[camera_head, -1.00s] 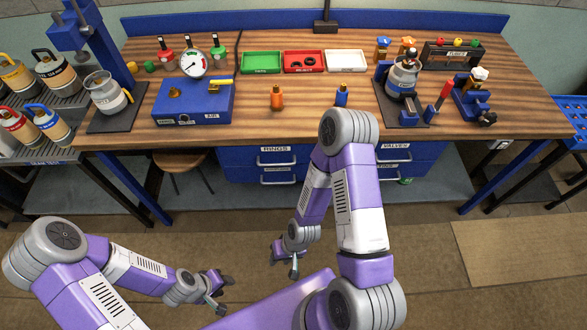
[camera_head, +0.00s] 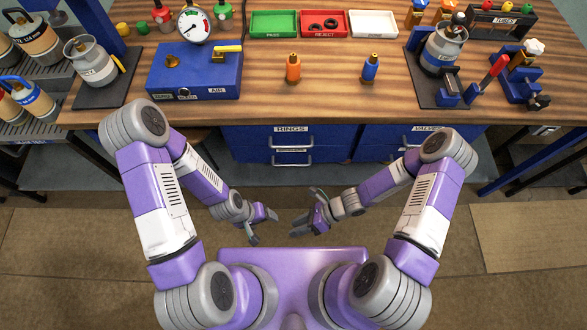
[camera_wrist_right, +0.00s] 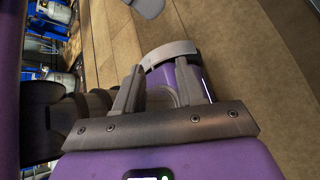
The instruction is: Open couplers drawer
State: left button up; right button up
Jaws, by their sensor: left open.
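The blue drawers sit under the bench front. The upper left drawer (camera_head: 250,143) is labelled RINGS, and the upper right drawer (camera_head: 382,142) has a label that reads like VALVES, partly behind my right arm. Both look closed. A lower drawer front lies under the RINGS drawer, its label too small to read. No couplers label is readable. My left gripper (camera_head: 265,229) is open and empty, in front of the drawers and apart from them. My right gripper (camera_head: 303,212) is open and empty beside it; its fingers also show in the right wrist view (camera_wrist_right: 160,88).
On the bench (camera_head: 330,105) stand a blue gauge box (camera_head: 195,78), green, red and white trays, an orange fitting (camera_head: 293,70), a blue fitting (camera_head: 370,70) and gas canisters. Dark bench legs flank the drawers. The floor (camera_head: 60,230) before them is clear.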

jog(key=w+a+f+m+t+y+b, duration=0.25)
jog(key=w+m+t, duration=0.25)
jog(key=w+m, duration=0.4)
jog(key=m+t+h+b, duration=0.25)
jog(key=m+t, duration=0.65)
jog(key=m, duration=0.6)
send_near(292, 165)
notch_tip(292, 165, down, 2)
jog(key=w+a+y, duration=0.1)
jog(key=w+a, duration=0.1)
jog(key=w, duration=0.1)
jog(key=b+x, duration=0.1)
jog(key=x, duration=0.5)
jog(key=shift+w+a+b, duration=0.15)
jog(key=shift+b, duration=0.25)
pick_arm(q)
notch_tip(292, 165, down, 8)
jog(key=shift+w, duration=0.1)
pick_arm(e)
grip_shut()
